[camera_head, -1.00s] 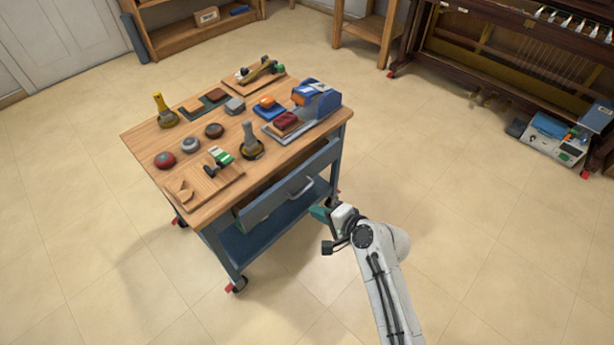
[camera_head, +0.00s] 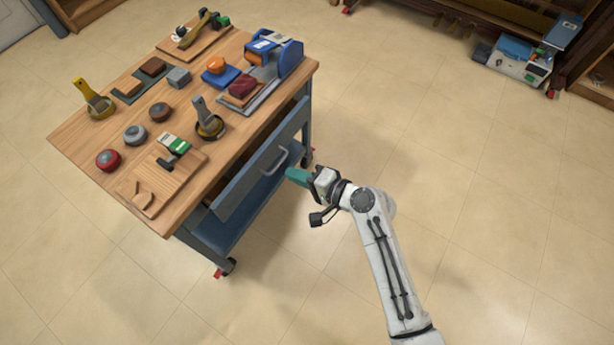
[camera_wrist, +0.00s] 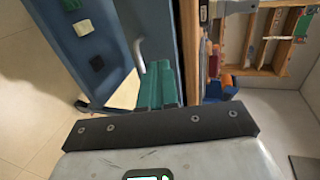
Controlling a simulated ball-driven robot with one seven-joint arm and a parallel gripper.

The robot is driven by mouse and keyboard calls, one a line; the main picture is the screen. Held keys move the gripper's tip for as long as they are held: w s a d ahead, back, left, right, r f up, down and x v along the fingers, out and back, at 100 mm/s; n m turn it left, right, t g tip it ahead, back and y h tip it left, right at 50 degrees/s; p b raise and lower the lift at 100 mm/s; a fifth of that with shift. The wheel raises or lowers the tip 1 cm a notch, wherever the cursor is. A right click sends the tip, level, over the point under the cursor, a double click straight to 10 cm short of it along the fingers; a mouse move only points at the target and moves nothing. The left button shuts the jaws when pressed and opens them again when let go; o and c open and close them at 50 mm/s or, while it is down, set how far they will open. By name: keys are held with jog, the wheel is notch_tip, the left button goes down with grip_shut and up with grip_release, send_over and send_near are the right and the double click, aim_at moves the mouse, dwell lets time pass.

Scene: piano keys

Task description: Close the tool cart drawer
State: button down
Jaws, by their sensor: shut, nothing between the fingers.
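The tool cart (camera_head: 200,240) stands at the left in the head view, with a wooden top and a blue-grey frame. Its drawer (camera_head: 245,180) is pulled out part way on the side facing my arm, and a pale bar handle (camera_head: 276,161) is on its front. My gripper (camera_head: 293,176), with teal fingers, is shut and empty just right of the handle. In the wrist view the gripper's fingers (camera_wrist: 158,84) point at the drawer front (camera_wrist: 155,25), close beside the handle (camera_wrist: 138,52). I cannot tell whether they touch.
Sanders, brushes and round tins lie on the wooden cart top (camera_head: 75,135). Red-locked casters stand on the tiled floor. A piano (camera_head: 480,15) is at the back, with a blue and white device (camera_head: 518,62) near it. Floor at the right is clear.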

jog(key=b, duration=0.1)
send_near(256, 155)
jog(key=w+a+f, duration=0.2)
jog(key=a+f, duration=0.1)
jog(key=shift+w+a+f, duration=0.1)
jog(key=shift+w, duration=0.15)
jog(key=shift+w+a, duration=0.4)
jog(key=shift+a, duration=0.1)
jog(key=w+a, duration=0.1)
jog(key=w+a+b, duration=0.1)
jog(key=a, duration=0.1)
jog(key=shift+w+a+f+b, duration=0.1)
jog(key=shift+w+b, duration=0.1)
jog(key=shift+b, duration=0.1)
jog(key=shift+w+a, duration=0.2)
jog(key=shift+r, duration=0.35)
jog(key=shift+w, duration=0.1)
